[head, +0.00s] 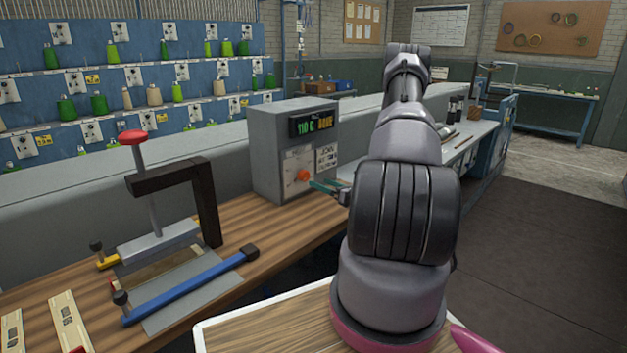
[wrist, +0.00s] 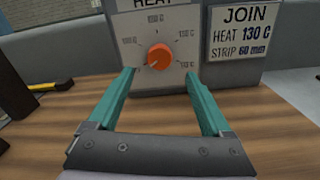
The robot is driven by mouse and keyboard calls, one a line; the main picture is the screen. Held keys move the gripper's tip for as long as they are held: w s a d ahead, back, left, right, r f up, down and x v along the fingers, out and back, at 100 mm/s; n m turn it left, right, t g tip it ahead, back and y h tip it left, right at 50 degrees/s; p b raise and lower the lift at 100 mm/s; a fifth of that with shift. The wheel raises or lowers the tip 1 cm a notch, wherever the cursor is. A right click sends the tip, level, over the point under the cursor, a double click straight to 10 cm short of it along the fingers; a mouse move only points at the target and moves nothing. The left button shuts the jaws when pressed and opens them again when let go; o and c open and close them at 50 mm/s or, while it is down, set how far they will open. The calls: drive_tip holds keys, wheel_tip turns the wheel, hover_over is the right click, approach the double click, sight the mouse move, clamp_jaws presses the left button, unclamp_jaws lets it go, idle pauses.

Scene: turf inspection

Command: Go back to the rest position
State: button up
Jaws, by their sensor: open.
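My gripper (wrist: 160,95) is open and empty, its two teal fingers pointing at the front of a grey control box. In the wrist view the orange knob (wrist: 159,56) on the dial plate shows between and beyond the fingertips. I cannot tell whether the fingers touch the box. In the head view my gripper (head: 327,187) is at the right of the orange knob (head: 303,175), close to the grey box (head: 270,150). The box's display (head: 313,122) reads about 110 C with a second word that is hard to read.
A clamp press with a red handle (head: 132,137) and a blue bar (head: 185,288) stand on the wooden bench (head: 245,225) at left. A sign (wrist: 240,32) reads JOIN, HEAT 130 C. Racks of thread cones (head: 115,80) stand behind. The floor at right (head: 540,250) is clear.

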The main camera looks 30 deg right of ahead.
drive_tip(key=shift+v, duration=0.9)
drive_tip(key=s+a+r+n+g+y, duration=0.3)
drive_tip(key=a+r+n+g+y, duration=0.55)
drive_tip(key=a+r+n, duration=0.7)
drive_tip(key=s+a+r+n+g+h, duration=0.4)
drive_tip(key=s+a+r+n+g, duration=0.15)
drive_tip(key=s+a+r, duration=0.4)
drive_tip(key=s+d+r+n+t+h, duration=0.3)
drive_tip(key=s+r+n+h, duration=0.5)
drive_tip(key=s+r, duration=0.3)
drive_tip(key=s+n+t, duration=0.1)
drive_tip(key=s, duration=0.2)
drive_tip(key=shift+s+r+h, duration=0.15)
drive_tip(key=shift+r+h, duration=0.1)
drive_tip(key=shift+h, duration=0.1)
